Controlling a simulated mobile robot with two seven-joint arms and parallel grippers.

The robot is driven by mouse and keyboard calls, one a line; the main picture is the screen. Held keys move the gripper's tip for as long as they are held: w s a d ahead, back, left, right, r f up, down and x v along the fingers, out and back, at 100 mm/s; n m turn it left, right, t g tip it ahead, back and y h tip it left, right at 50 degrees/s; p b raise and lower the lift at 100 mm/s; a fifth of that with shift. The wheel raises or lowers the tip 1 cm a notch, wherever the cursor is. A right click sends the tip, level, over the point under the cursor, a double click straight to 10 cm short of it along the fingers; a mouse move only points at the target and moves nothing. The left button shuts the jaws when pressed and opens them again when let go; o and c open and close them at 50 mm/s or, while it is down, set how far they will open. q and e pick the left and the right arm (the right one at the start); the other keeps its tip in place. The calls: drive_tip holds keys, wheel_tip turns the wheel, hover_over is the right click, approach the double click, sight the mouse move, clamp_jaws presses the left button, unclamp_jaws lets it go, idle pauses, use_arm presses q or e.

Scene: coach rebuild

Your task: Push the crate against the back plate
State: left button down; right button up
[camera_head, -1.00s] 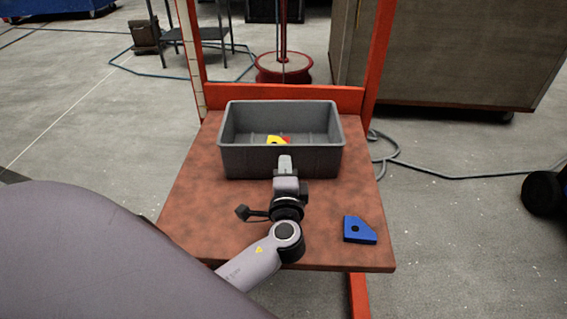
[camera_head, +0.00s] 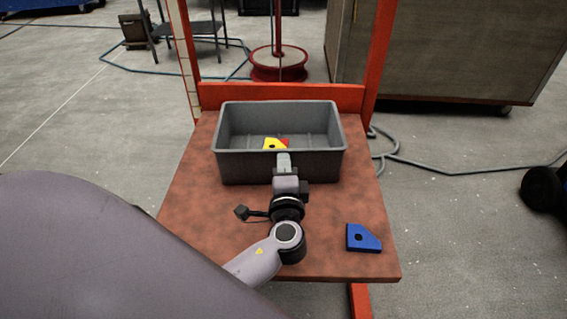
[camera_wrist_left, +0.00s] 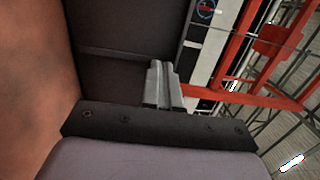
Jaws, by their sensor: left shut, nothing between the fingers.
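The grey crate (camera_head: 245,166) stands upright on the reddish-brown table top, near its far end. The orange-red back plate (camera_head: 350,98) rises behind it. The crate's back rim overlaps the plate in the head view, so I cannot tell whether they touch. My left gripper (camera_head: 283,158) is shut and empty, at the middle of the crate's near wall. In the left wrist view its closed fingers (camera_wrist_left: 160,82) point at the dark crate wall (camera_wrist_left: 120,70); contact is hard to confirm. My right gripper is not in view.
A blue plate with a hole (camera_head: 364,238) lies at the table's near right (camera_head: 340,265). Orange-red posts (camera_head: 378,50) flank the far end. The table's left side is clear.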

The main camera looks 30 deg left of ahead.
sight(283, 150)
use_arm(q)
drive_tip(key=b+x, duration=0.1)
drive_tip(key=x, duration=0.4)
drive_tip(key=b+x, duration=0.2)
drive_tip(key=x, duration=0.4)
drive_tip(key=shift+w+a, duration=0.2)
drive_tip(key=shift+w, duration=0.05)
drive_tip(key=shift+w+a, duration=0.2)
drive_tip(key=shift+w, duration=0.1)
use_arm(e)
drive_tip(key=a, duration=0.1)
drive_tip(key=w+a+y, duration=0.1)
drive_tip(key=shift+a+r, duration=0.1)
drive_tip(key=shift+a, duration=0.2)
use_arm(q)
drive_tip(key=shift+s, duration=0.1)
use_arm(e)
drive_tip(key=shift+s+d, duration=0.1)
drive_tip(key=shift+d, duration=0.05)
